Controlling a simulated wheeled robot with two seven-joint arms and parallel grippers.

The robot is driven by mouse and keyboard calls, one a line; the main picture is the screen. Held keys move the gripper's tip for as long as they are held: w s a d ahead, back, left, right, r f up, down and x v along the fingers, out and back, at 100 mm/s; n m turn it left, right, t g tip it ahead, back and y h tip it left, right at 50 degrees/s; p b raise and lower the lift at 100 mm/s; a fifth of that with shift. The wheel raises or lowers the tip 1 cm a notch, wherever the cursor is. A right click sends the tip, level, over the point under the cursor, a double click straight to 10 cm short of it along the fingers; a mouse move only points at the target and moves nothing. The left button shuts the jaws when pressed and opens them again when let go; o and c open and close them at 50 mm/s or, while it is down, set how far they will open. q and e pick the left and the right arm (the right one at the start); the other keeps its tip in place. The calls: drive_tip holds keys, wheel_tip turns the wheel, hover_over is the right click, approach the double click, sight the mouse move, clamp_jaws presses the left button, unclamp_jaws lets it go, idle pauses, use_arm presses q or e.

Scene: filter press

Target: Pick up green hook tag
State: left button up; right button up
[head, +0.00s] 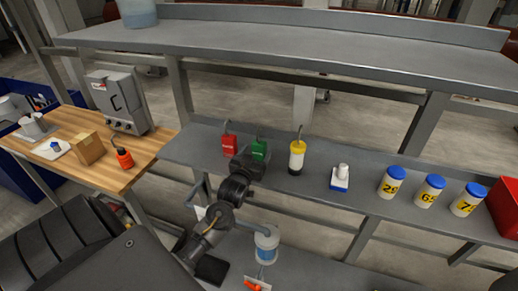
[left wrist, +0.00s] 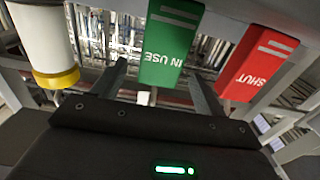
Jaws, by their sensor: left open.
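The green hook tag (head: 259,149), with a dark hook on top, stands at the grey middle shelf in the head view. In the left wrist view the green tag (left wrist: 171,42) reads "IN USE" and appears between my finger tips. My left gripper (head: 248,162) is open and close to the tag, partly covering its lower part in the head view. The open fingers (left wrist: 157,70) show a gap on both sides of the tag; I cannot tell how deep it sits between them. My right gripper is not in view.
A red "SHUT" tag (head: 229,145) hangs close beside the green one. A white bottle with a yellow top (head: 297,155) is on the other side. Several blue-capped jars (head: 430,190) stand farther right. The upper shelf (head: 300,48) is above. A wooden table (head: 150,150) is at left.

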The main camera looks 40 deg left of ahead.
use_arm(q)
drive_tip(key=shift+w+a, duration=0.25)
drive_tip(key=shift+w, duration=0.4)
drive_tip(key=shift+c, duration=0.6)
drive_tip(key=c, duration=1)
drive_tip(key=shift+r, duration=0.1)
